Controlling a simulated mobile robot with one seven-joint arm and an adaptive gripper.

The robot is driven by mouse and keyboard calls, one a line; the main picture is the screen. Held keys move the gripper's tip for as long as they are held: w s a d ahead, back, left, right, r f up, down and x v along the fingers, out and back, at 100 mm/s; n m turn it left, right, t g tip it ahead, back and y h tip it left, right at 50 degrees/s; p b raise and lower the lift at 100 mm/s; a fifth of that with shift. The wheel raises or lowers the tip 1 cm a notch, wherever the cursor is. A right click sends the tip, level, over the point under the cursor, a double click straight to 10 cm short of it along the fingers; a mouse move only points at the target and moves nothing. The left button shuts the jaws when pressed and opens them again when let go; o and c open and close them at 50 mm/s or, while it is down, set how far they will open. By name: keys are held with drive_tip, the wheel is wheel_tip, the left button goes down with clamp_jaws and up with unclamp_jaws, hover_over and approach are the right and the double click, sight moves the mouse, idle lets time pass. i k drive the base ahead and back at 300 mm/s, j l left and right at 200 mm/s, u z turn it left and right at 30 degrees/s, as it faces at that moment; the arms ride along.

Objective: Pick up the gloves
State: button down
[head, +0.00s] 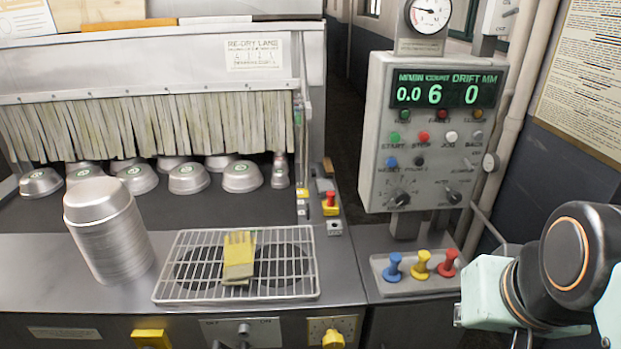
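The rack rests on the grey counter over two dark round areas. My arm shows at the lower right, well to the right of the gloves. My gripper is not visible in the head view.
A tall stack of metal pans (109,232) stands just left of the rack. Several upturned pans (188,179) sit behind, under a strip curtain (150,125). A control box (430,130) and a tray with blue, yellow and red pegs (421,268) are at the right.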

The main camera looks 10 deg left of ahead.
sight(239, 255)
drive_tip(key=u, duration=1.4)
drive_tip(key=i+j+z, duration=0.15)
drive_tip(key=j, duration=0.25)
drive_tip(key=i+j+z, duration=0.2)
drive_tip(key=j, duration=0.2)
drive_tip(key=j+z, duration=0.15)
drive_tip(key=j, duration=0.25)
